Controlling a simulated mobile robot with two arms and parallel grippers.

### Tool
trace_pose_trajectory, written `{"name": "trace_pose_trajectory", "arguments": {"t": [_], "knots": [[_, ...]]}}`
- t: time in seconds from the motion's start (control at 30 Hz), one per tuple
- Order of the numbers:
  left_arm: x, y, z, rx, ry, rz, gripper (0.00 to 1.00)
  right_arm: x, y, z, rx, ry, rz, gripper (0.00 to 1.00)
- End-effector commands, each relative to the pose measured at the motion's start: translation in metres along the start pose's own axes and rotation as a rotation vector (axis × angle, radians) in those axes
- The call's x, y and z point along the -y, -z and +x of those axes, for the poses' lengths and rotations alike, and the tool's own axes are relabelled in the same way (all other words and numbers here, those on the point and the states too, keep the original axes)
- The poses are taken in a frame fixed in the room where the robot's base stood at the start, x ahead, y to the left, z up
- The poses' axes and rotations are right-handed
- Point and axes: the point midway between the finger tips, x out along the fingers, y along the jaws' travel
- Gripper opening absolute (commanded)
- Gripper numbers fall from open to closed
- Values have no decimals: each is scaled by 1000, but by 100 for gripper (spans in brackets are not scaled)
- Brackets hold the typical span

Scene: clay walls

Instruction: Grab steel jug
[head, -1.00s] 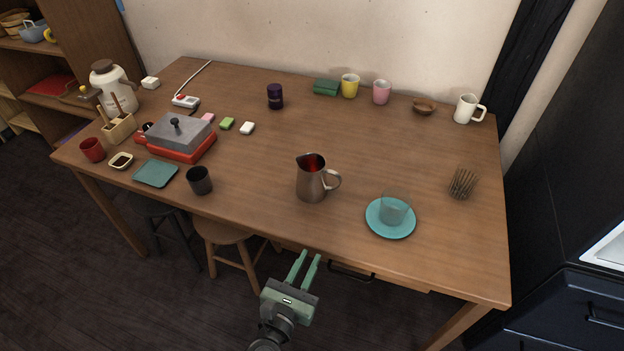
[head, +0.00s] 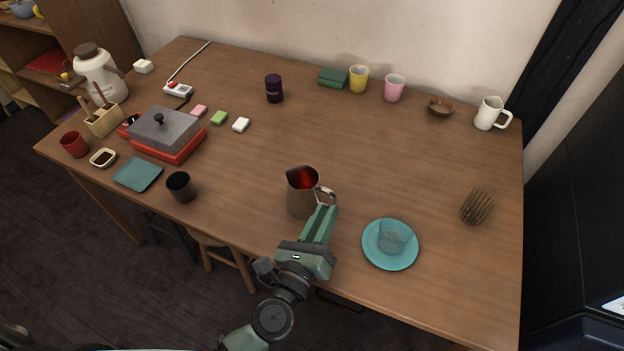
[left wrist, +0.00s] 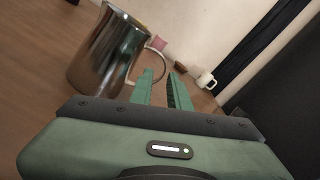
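The steel jug (head: 301,194) stands upright on the table near its front edge, with a red inside and its handle to the right. In the left wrist view the jug (left wrist: 105,55) is at the upper left, its handle reaching toward the fingers. My left gripper (head: 326,212) is beside the jug's right side, close to the handle. In the left wrist view the left gripper's fingers (left wrist: 166,90) are apart with nothing seen between them. Whether a finger touches the handle I cannot tell. My right gripper is not in view.
A teal plate (head: 378,258) with a clear glass (head: 393,237) is right of the gripper. A black cup (head: 181,187) stands left of the jug. A wire whisk-like item (head: 477,206) lies at the right.

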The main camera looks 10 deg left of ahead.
Motion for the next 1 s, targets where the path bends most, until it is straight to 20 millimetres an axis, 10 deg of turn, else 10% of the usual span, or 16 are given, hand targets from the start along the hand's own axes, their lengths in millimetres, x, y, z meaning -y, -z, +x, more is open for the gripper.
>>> {"name": "trace_pose_trajectory", "arguments": {"t": [0.7,1.0], "knots": [[4,-6,75,0,0,2,17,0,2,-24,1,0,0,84],[3,-4,78,-1,-1,1,12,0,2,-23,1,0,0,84]]}}
